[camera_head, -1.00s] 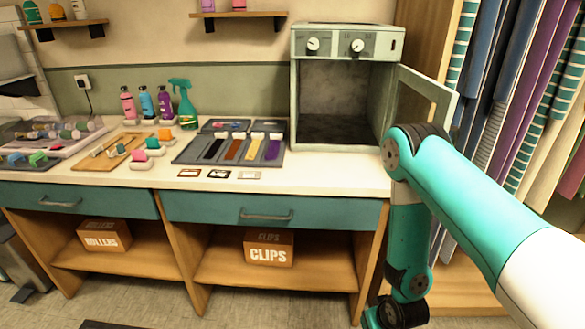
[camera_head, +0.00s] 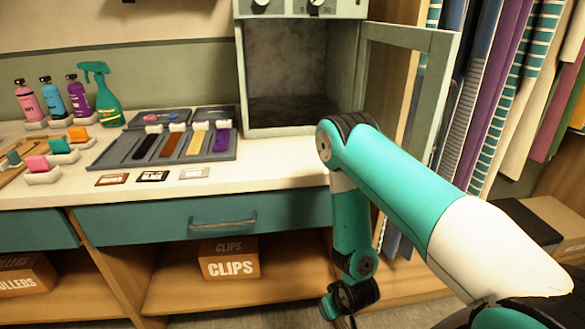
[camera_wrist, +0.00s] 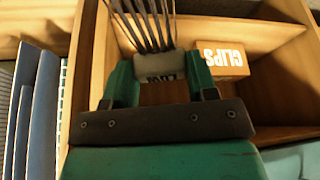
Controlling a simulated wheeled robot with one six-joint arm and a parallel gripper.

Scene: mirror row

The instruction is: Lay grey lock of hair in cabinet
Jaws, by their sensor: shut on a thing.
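My gripper (camera_wrist: 160,80) is shut on the white end piece of the grey lock of hair (camera_wrist: 147,28) in the wrist view. The dark grey strands stick out past the fingers toward the top edge.
A dark tray (camera_head: 118,150) on the counter holds several coloured locks. Bottles (camera_head: 53,98) and a spray bottle (camera_head: 103,95) stand behind. Hanging towels (camera_head: 500,90) are at right. A clips box (camera_head: 230,258) sits on the lower shelf. Counter before the cabinet is clear.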

